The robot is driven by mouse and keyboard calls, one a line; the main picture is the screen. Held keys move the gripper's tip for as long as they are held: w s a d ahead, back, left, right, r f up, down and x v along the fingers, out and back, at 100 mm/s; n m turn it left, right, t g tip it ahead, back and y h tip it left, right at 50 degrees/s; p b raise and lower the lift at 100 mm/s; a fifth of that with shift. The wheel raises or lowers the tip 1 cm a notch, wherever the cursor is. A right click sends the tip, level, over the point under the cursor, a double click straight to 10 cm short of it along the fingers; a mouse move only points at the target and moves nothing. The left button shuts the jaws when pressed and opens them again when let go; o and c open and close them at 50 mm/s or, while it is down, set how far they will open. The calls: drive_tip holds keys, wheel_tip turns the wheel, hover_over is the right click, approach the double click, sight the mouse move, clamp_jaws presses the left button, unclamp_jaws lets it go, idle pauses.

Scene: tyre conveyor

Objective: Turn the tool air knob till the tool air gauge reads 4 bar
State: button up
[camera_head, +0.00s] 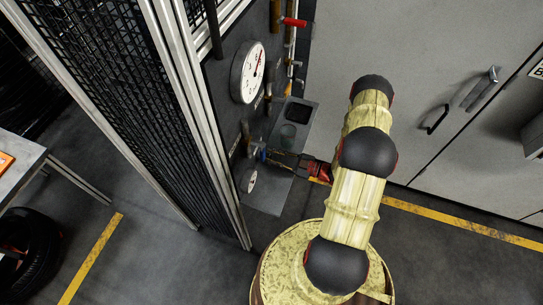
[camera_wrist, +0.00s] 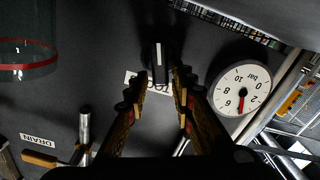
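The tool air knob (camera_wrist: 159,52) is black with a white line and stands on the dark panel at the top middle of the wrist view. My gripper (camera_wrist: 162,78) has its two fingers on either side of the knob's near end; whether they touch it is unclear. A label (camera_wrist: 131,77) is partly hidden behind the fingers.
A larger gauge (camera_head: 247,72) is higher on the panel. A red-handled valve (camera_head: 293,22) sits above. A DRAIN label (camera_wrist: 37,139) and a clear bowl with a red band (camera_wrist: 28,45) are left in the wrist view. A mesh fence (camera_head: 120,75) stands left of the panel, with grey cabinets (camera_head: 425,60) right.

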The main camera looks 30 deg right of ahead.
drive_tip(key=shift+o, duration=0.8)
drive_tip(key=v, duration=1.2)
